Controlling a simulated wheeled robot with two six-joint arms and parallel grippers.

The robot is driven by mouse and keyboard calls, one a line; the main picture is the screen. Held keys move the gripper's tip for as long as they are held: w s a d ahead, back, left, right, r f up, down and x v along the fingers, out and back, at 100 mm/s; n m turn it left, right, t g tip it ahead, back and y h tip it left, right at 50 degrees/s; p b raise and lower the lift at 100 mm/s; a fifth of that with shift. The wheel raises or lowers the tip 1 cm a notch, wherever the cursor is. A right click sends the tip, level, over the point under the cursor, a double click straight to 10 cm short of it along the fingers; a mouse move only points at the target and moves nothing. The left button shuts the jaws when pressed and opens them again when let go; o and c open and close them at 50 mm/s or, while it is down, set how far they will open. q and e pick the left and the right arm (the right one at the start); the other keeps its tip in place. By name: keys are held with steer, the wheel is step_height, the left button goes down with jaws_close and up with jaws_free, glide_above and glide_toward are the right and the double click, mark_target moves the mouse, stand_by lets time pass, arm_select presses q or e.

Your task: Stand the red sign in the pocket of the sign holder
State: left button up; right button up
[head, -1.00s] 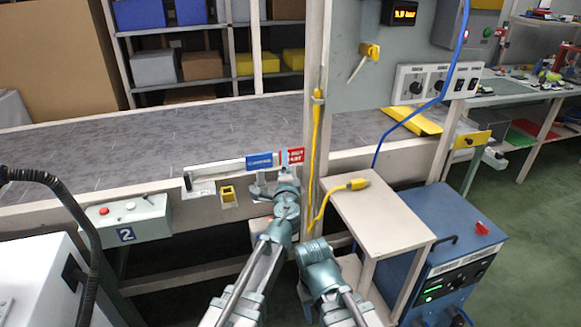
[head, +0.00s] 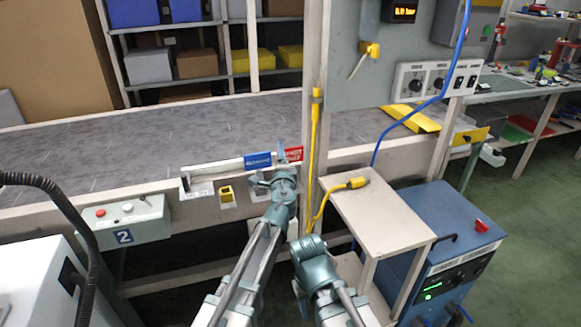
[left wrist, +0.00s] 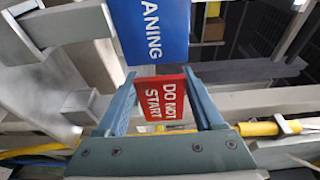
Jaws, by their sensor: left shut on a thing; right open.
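The red sign (head: 293,154) with white lettering is held by my left gripper (head: 281,163), at the right end of a pale narrow ledge (head: 213,171) on the conveyor's front. In the left wrist view it reads "DO NOT START" (left wrist: 163,97) and sits between the two fingers. A blue sign (head: 257,160) stands just left of it; it also shows in the left wrist view (left wrist: 158,28). I cannot make out the sign holder's pocket clearly; it may be behind the signs and gripper. My right gripper (head: 308,245) is open and empty, low beside the post.
A pale post (head: 312,60) with a yellow cable (head: 314,150) rises just right of the red sign. A small yellow bracket (head: 226,193) and a control box (head: 124,219) are on the conveyor front. A small table (head: 375,215) stands at right.

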arm_select(q)
steer(key=c, duration=0.4)
steer(key=shift+r, duration=0.2)
arm_select(e)
steer(key=shift+r, duration=0.2)
